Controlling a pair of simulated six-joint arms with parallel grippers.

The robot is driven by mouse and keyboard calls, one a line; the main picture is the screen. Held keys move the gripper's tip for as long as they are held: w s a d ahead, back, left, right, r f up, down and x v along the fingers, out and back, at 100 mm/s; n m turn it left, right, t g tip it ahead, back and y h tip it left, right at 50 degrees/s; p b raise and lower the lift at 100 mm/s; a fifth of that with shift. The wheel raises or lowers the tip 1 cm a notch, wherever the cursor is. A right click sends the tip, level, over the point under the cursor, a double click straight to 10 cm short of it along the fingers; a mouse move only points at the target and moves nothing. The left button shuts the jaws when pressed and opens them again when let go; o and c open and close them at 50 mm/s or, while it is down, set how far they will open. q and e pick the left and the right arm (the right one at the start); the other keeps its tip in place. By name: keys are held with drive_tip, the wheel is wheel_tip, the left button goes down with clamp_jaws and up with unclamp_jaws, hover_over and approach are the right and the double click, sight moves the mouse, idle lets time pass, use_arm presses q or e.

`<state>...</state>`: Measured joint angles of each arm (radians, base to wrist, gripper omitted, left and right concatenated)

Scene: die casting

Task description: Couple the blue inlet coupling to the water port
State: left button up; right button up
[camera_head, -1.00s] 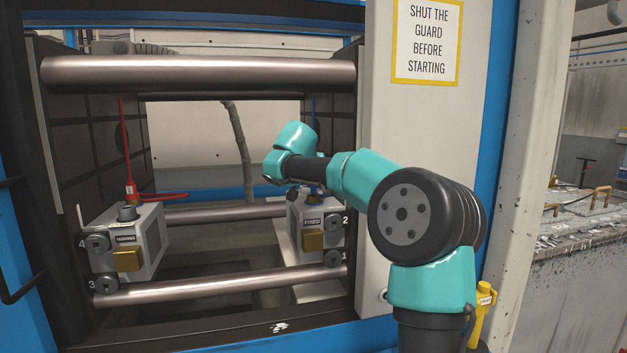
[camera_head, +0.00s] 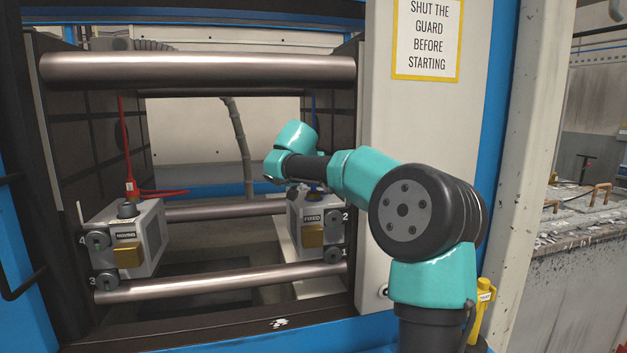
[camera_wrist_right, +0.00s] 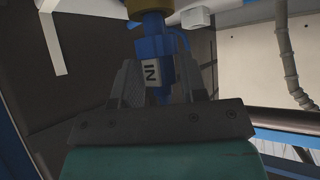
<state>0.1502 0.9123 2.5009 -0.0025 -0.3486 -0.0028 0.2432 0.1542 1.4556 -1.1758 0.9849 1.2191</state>
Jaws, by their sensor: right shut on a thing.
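In the right wrist view my right gripper (camera_wrist_right: 157,82) is shut on the blue inlet coupling (camera_wrist_right: 153,40), which carries a white "IN" label. The coupling's far end meets a brass-coloured fitting (camera_wrist_right: 148,8), probably the water port, at the top edge. I cannot tell whether it is fully seated there. In the head view my right arm reaches into the machine above the die block marked "FIXED" (camera_head: 322,208). My left gripper is in neither view.
Thick steel tie bars (camera_head: 200,72) cross the opening above and below. The white guard panel (camera_head: 412,115) stands close to my arm.

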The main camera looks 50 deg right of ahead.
drive_tip(key=shift+f, duration=0.95)
idle(0.4)
drive_tip(key=o, duration=1.1)
drive_tip(key=shift+r, duration=0.1)
wheel_tip(320, 180, up, 8)
drive_tip(key=s+a, duration=0.1)
drive_tip(key=a, duration=0.1)
idle(0.5)
